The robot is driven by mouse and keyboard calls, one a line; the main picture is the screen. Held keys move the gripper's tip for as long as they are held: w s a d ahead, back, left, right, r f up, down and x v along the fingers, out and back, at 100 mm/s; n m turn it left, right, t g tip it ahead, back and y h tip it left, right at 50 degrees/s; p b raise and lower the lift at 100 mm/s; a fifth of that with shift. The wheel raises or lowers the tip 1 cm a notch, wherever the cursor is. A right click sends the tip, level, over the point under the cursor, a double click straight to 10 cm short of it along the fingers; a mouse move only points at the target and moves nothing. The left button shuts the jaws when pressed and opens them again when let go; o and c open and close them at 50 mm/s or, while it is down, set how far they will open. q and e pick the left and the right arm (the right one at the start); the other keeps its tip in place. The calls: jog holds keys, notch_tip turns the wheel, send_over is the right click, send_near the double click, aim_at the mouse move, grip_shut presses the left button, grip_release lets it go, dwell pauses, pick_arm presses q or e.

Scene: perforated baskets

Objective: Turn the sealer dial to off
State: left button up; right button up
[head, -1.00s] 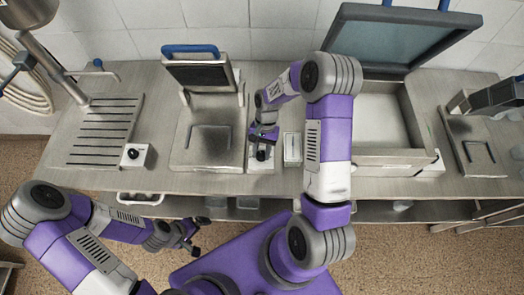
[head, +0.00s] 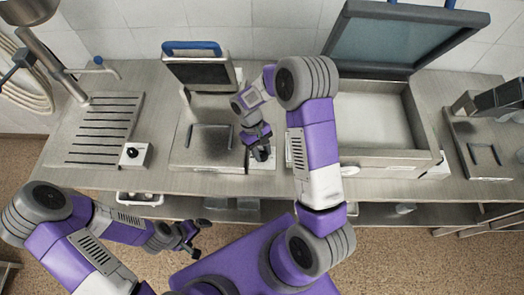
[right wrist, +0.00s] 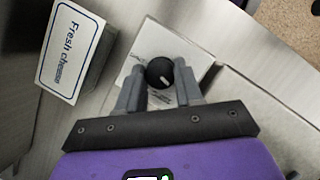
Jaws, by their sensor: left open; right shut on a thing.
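A round black dial (right wrist: 159,72) with a short pale pointer mark sits on a white panel (right wrist: 152,44). In the right wrist view the mark points toward the lower right. The print on the panel is too small to read. My right gripper (right wrist: 160,82) has its two fingers on either side of the dial, shut on it. In the head view the right gripper (head: 261,150) reaches down over the panel beside the middle appliance (head: 180,160) and mostly hides the dial. My left gripper (head: 192,240) is open and empty in front of the counter.
A box labelled "Fresh cheese" (right wrist: 72,50) stands close to the right gripper. Another black dial on a white block (head: 132,153) is on the counter at left. A large open-lidded machine (head: 425,115) stands right of my right arm. A slotted drainboard (head: 95,135) is at left.

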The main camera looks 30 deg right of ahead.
jog(key=shift+a+n+t+h, duration=0.1)
jog(key=shift+n+t+h, duration=0.35)
jog(key=shift+n, duration=1.15)
jog(key=shift+h, duration=0.25)
jog(key=o, duration=1)
jog(key=shift+o, duration=0.2)
jog(key=v, duration=0.7)
jog(key=shift+w+r, duration=0.2)
jog(key=shift+r, duration=0.1)
